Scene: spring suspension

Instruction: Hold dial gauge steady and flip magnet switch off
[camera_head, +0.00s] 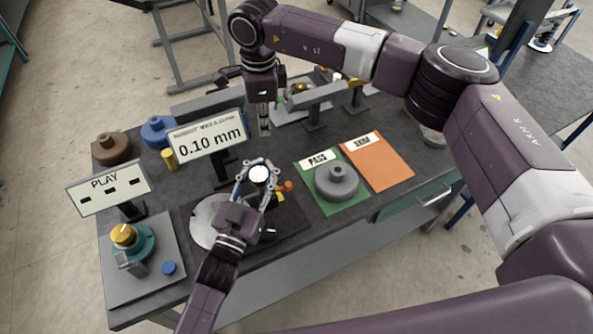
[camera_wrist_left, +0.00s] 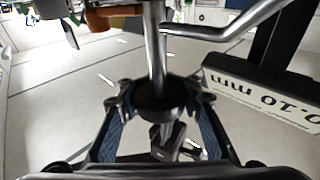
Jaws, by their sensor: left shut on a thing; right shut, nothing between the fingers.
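The dial gauge (camera_head: 259,174) has a round white face and sits between the fingers of my left gripper (camera_head: 257,172). My left gripper is shut on it above the dark plate. In the left wrist view the dark round gauge body (camera_wrist_left: 160,97) is between both fingertips, with a metal rod (camera_wrist_left: 155,45) beyond it. A small orange knob (camera_head: 288,186) shows just right of the gauge; I cannot tell for certain that it is the magnet switch. My right gripper (camera_head: 264,129) points down at the back of the table, shut and empty, apart from the gauge.
The 0.10 mm display (camera_head: 208,142) stands behind left of the gauge, close to both grippers. The PLAY sign (camera_head: 108,188) stands front left.

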